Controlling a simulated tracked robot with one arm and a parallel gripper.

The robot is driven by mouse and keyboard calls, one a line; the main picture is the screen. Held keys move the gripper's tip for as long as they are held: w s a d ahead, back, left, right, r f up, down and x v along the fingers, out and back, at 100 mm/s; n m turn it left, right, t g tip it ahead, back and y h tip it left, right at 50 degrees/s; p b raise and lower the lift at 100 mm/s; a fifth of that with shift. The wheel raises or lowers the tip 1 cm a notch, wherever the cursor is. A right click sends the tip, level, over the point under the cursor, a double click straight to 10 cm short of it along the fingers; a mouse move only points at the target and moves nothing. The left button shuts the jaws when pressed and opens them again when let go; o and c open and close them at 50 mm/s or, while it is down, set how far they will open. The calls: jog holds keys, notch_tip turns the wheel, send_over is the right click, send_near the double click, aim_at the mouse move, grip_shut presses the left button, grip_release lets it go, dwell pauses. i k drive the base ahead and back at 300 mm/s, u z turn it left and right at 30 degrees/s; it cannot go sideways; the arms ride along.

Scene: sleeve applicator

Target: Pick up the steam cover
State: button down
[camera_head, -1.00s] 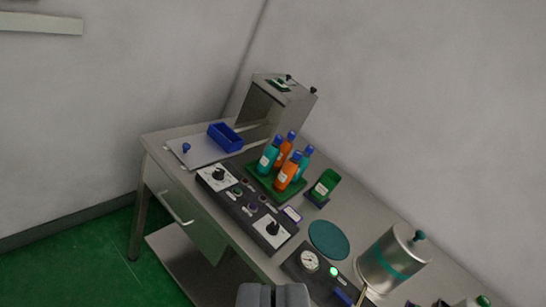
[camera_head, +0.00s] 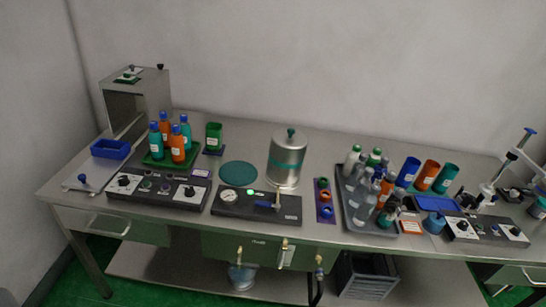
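The steam cover appears to be the silver metal cylinder (camera_head: 287,152) with a teal band and a dark teal knob on its domed top. It stands upright on the grey workbench, a little right of the picture's middle, behind a black panel (camera_head: 230,206) with a gauge and a blue-handled lever. A flat round teal pad (camera_head: 238,174) lies on the bench just left of it. My gripper does not show in the current view, so its state is not visible.
Left are a green tray (camera_head: 152,162) of bottles, a black control box (camera_head: 125,194) and a metal housing (camera_head: 151,88). Right are a purple strip (camera_head: 325,212) and a grey tray (camera_head: 352,222) crowded with bottles. The bench behind the cylinder looks clear.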

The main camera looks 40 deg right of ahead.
aim_at(288, 147)
jog(key=z, duration=0.15)
jog(key=i, duration=0.55)
jog(key=z, duration=0.65)
jog(key=i, duration=1.3)
jog(key=z, duration=0.7)
jog(key=i, duration=0.3)
jog(key=z, duration=0.15)
